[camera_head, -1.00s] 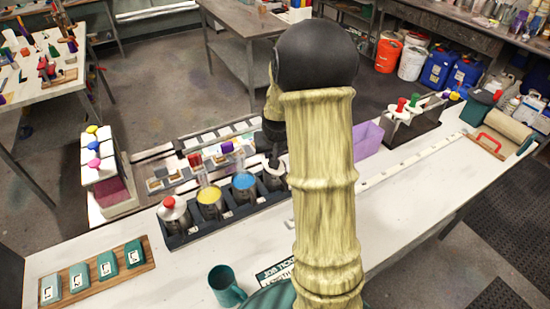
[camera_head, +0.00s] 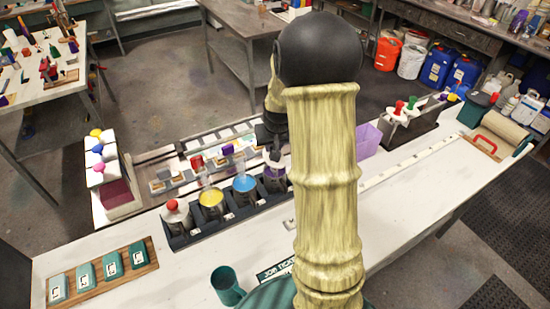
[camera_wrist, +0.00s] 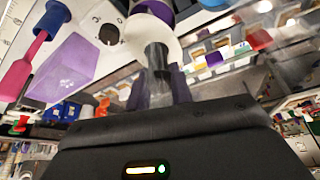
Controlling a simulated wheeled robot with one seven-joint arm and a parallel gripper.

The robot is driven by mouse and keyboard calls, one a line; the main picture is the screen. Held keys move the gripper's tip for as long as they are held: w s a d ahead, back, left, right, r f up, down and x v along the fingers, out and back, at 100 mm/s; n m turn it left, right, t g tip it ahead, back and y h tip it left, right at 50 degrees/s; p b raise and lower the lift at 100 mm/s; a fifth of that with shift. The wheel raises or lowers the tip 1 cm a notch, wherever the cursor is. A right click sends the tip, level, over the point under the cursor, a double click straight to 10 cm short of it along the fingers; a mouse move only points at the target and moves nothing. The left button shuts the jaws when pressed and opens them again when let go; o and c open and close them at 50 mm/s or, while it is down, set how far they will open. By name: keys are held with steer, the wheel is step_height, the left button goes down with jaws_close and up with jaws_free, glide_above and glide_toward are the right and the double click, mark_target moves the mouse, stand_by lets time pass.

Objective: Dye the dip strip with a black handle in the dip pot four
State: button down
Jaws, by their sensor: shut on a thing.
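My gripper (camera_head: 273,150) is above the purple pot, partly behind my arm. In the wrist view it is shut on a grey stem-like piece (camera_wrist: 158,78), with a round white lid-like disc (camera_wrist: 139,38) just beyond it. Whether disc and stem are one piece is unclear.
A rack with several strips, including red (camera_head: 196,161) and purple (camera_head: 228,149) handles, lies behind the pots. A teal mug (camera_head: 228,288) stands in front.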

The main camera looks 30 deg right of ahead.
steer(key=shift+d+r+p, duration=0.15)
steer(key=shift+r+p, duration=1.25)
steer(key=shift+r, duration=0.75)
steer(key=shift+f, duration=0.15)
steer(key=shift+f+b, duration=3.35)
steer(key=shift+f, duration=0.8)
steer(key=shift+d+r, duration=0.1)
steer(key=shift+r, duration=0.1)
steer(key=shift+d, duration=0.2)
steer(key=shift+a, duration=0.1)
